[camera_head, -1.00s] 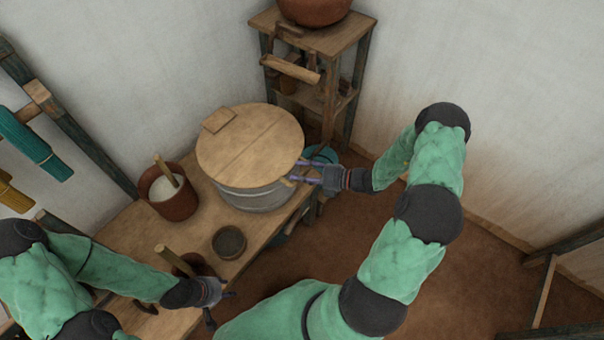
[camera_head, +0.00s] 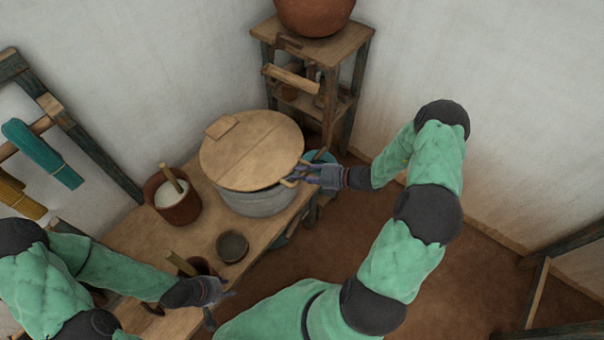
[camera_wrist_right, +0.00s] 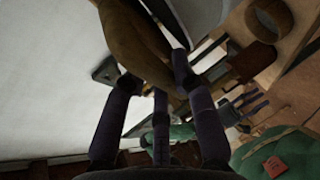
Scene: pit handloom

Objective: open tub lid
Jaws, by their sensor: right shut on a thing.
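The grey tub (camera_head: 255,202) stands on the bench, with its round wooden lid (camera_head: 250,150) lying on top. The lid has a small block at its far left and a wooden handle (camera_head: 290,182) at its right edge. My right gripper (camera_head: 298,172) is shut on this handle from the right. In the right wrist view the fingers of my right gripper (camera_wrist_right: 155,78) close around the tan handle (camera_wrist_right: 138,42), which fills the upper middle. My left gripper (camera_head: 224,303) is empty over the bench's near end, fingers apart.
A brown pot of white stuff with a stick (camera_head: 175,200) stands left of the tub. A small dark bowl (camera_head: 232,246) and another pot with a stick (camera_head: 186,266) are nearer. A wooden shelf stand (camera_head: 345,40) holding a clay pot (camera_head: 314,12) stands behind.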

